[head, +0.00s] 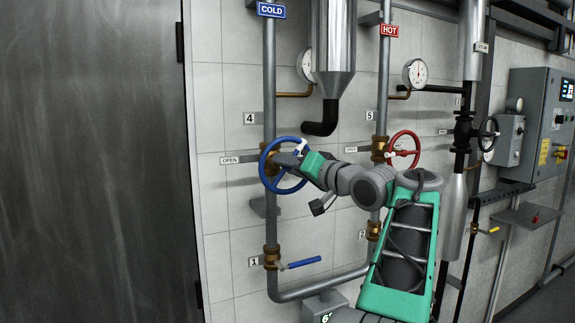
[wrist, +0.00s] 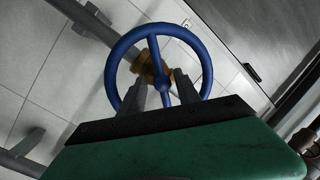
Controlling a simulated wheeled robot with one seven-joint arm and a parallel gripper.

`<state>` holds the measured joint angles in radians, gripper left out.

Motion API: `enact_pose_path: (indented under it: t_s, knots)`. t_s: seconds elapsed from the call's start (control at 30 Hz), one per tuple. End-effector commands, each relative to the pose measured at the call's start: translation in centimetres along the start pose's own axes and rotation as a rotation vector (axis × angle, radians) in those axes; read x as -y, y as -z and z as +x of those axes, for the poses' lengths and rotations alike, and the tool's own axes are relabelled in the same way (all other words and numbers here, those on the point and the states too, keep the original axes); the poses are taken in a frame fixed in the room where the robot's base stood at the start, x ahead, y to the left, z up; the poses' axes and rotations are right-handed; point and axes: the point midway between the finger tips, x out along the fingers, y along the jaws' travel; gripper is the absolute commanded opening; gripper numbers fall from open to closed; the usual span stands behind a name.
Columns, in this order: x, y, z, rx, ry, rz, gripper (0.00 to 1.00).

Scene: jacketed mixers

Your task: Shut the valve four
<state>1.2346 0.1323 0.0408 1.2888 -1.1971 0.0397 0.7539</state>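Valve four is a blue handwheel (head: 265,167) on the cold pipe, beside the "4" label (head: 250,118) in the head view. A plate marked "OPEN" (head: 238,159) sits to its left. My gripper (head: 297,152) is at the right side of the wheel. In the wrist view the blue wheel (wrist: 115,57) fills the top middle, with its brass body (wrist: 150,66) behind. My gripper's two fingers (wrist: 160,78) are apart, one on each side of the lower spoke, over the wheel's lower half. I cannot tell whether they touch it.
A red handwheel (head: 404,150) is on the hot pipe to the right, behind my arm. A blue lever valve (head: 300,263) is below on the cold pipe. A control box (head: 543,125) hangs at far right. A dark door (head: 95,160) fills the left.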

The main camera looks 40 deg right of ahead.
Motion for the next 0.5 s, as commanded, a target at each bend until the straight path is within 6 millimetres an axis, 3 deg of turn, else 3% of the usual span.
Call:
enact_pose_path:
  t_s: [0.5]
  knots:
    - [0.07, -0.06, 0.03, 0.001, 0.001, 0.000, 0.00]
